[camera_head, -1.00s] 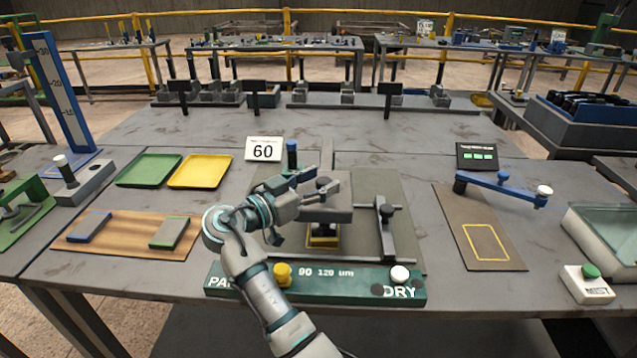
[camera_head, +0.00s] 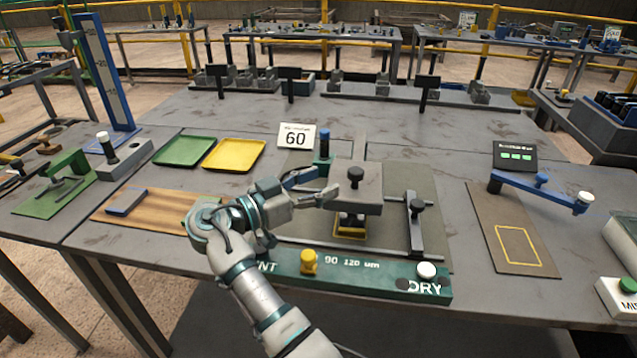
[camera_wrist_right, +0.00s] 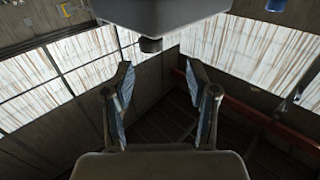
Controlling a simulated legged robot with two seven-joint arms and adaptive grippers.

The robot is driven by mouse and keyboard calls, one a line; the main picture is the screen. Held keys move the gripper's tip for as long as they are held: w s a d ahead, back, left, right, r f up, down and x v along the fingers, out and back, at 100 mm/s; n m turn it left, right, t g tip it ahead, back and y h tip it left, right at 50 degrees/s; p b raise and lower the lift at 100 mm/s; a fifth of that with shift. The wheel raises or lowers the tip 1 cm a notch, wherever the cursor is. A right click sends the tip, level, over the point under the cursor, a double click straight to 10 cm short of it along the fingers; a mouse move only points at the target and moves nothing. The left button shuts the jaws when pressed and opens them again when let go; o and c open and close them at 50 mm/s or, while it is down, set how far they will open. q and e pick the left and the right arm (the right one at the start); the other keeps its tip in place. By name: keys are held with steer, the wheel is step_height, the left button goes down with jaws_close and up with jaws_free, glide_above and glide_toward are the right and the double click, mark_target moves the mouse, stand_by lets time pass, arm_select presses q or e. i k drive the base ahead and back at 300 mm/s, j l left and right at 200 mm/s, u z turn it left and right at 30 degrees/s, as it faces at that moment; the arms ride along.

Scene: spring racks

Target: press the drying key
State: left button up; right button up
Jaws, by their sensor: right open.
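The green panel (camera_head: 380,284) lies along the table's front edge. Its right end carries a white round key (camera_head: 426,270) beside the word DRY. A yellow knob (camera_head: 309,261) stands nearer the panel's left end, where my right forearm hides part of the lettering. My right gripper (camera_head: 322,183) is open, left of the grey press block, its fingers pointing right. It is apart from the white key, which is to its lower right in the picture. In the right wrist view the two fingers (camera_wrist_right: 158,68) are spread with nothing between them. My left gripper is out of view.
The grey press block (camera_head: 357,180) stands close beside my right fingers. A black-knobbed slide (camera_head: 415,215) lies between it and the panel's right end. A blue arm (camera_head: 540,189) stands over a brown mat (camera_head: 485,215). Trays (camera_head: 234,154) and a "60" sign (camera_head: 297,136) are behind.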

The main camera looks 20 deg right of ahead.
mark_target(425, 269)
steer(key=k, duration=1)
